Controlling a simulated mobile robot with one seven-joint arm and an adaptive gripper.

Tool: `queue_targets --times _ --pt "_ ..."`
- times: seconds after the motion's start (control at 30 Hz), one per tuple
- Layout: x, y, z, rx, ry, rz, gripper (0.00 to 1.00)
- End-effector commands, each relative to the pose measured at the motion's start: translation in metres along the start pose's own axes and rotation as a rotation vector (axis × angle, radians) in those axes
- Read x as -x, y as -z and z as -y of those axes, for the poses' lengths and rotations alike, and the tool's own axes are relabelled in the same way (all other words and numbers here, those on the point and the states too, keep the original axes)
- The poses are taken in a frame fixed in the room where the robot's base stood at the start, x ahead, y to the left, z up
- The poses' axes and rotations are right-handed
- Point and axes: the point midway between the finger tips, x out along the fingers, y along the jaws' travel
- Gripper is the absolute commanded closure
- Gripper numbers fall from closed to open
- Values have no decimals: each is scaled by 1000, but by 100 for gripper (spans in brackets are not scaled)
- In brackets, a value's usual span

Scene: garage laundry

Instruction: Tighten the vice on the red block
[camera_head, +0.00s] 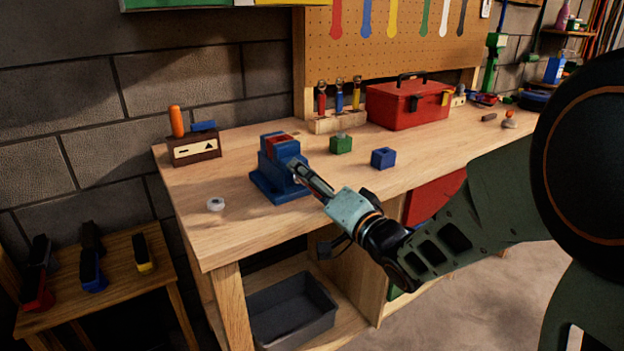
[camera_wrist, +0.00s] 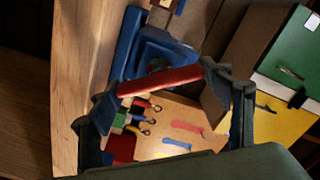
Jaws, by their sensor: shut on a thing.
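The blue vice (camera_head: 283,185) stands on the workbench, with the red block (camera_head: 280,143) seated between its jaws at the top. My gripper (camera_head: 297,172) is at the front right side of the vice. In the wrist view, the vice (camera_wrist: 150,52) lies just beyond the fingers. A red bar, which looks like the vice handle (camera_wrist: 160,80), spans the gap between my two fingers, and my gripper is shut on it. In the head view the handle is hidden by my gripper. I cannot tell how tightly the jaws press on the block.
The wooden workbench (camera_head: 233,229) also carries a green block (camera_head: 341,144), a blue block (camera_head: 383,158), a white round piece (camera_head: 216,204), a brown box (camera_head: 194,149) and a red toolbox (camera_head: 408,104). A grey bin (camera_head: 290,311) sits below. The bench between vice and front edge is mostly clear.

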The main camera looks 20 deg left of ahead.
Motion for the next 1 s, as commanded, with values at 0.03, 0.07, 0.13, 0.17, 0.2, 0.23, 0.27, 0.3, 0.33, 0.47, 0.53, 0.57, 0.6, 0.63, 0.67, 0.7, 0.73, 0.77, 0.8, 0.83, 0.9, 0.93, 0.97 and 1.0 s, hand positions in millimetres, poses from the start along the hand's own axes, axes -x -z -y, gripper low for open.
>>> queue_targets --times 0.03,0.07,0.13,0.17,0.2,0.23,0.27,0.3,0.33,0.47,0.53,0.57,0.6,0.63,0.67,0.7,0.73,0.77,0.8,0.83,0.9,0.93,0.97,1.0 --pt "3 -2 -5 -13 -11 3 52" --pt "3 -2 -5 -17 -11 3 52" --pt "3 -2 -5 -25 -11 3 52" --pt "3 -2 -5 -27 -11 3 52" --pt "3 -2 -5 -29 -11 3 52" --pt "3 -2 -5 -30 -11 3 52" --pt "3 -2 -5 -31 -11 3 52" --pt "3 -2 -5 -31 -11 3 52" --pt "3 -2 -5 -31 -11 3 52" --pt "3 -2 -5 -31 -12 3 52" --pt "3 -2 -6 -30 -12 3 52" --pt "3 -2 -6 -30 -12 3 26" --pt "3 -2 -6 -30 -12 3 22" --pt "3 -2 -6 -30 -12 2 18" --pt "2 -2 -5 -30 -11 2 15" --pt "2 -2 -5 -29 -10 2 11" --pt "2 -2 -5 -29 -10 2 10" --pt "2 -2 -4 -29 -10 2 10" --pt "2 -2 -4 -29 -10 2 10" --pt "2 -2 -4 -28 -9 2 10" --pt "2 -2 -4 -28 -9 2 10" --pt "2 -2 -4 -28 -9 2 10" --pt "2 -2 -4 -28 -8 2 10" --pt "1 -2 -4 -28 -8 2 10"
